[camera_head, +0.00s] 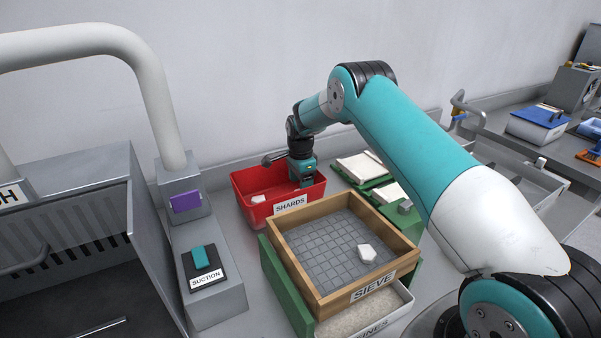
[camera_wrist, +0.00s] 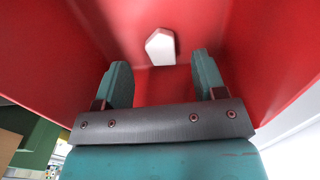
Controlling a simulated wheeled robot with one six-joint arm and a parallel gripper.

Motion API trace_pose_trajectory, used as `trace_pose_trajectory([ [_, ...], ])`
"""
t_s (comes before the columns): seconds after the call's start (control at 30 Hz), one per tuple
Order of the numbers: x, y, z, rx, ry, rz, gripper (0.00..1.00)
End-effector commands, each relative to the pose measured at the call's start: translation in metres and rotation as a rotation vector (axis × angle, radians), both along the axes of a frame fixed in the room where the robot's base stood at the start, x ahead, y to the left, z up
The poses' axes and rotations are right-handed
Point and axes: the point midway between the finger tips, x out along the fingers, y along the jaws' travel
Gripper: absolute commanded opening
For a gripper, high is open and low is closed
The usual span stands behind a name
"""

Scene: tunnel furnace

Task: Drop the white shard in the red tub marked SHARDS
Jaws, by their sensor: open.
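The red tub marked SHARDS (camera_head: 256,211) stands behind the sieve in the head view, and its red walls (camera_wrist: 70,60) fill most of the wrist view. My gripper (camera_head: 303,182) is at the tub's right part, reaching down into it. In the wrist view its two fingers (camera_wrist: 162,74) are apart with nothing between them. One white shard (camera_head: 258,198) lies in the tub at the left; a white shard (camera_wrist: 160,47) shows beyond my fingertips in the wrist view. Another white shard (camera_head: 367,252) lies on the sieve's grid.
The wooden sieve (camera_head: 288,270) sits in front of the tub, above a white FINES tray (camera_head: 400,305). The SUCTION switch box (camera_head: 214,300) and a pale pipe (camera_head: 160,95) are at left. Green-edged trays (camera_head: 362,166) lie right of the tub.

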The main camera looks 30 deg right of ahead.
Motion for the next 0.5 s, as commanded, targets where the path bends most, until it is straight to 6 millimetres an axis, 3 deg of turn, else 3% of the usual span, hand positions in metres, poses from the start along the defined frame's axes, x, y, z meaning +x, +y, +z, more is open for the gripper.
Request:
trace_pose_trajectory([
  [0.17, 0.001, 0.000, 0.021, 0.000, -0.004, 0.000, 0.64],
  [0.5, 0.001, 0.000, 0.106, -0.001, -0.007, 0.000, 0.64],
])
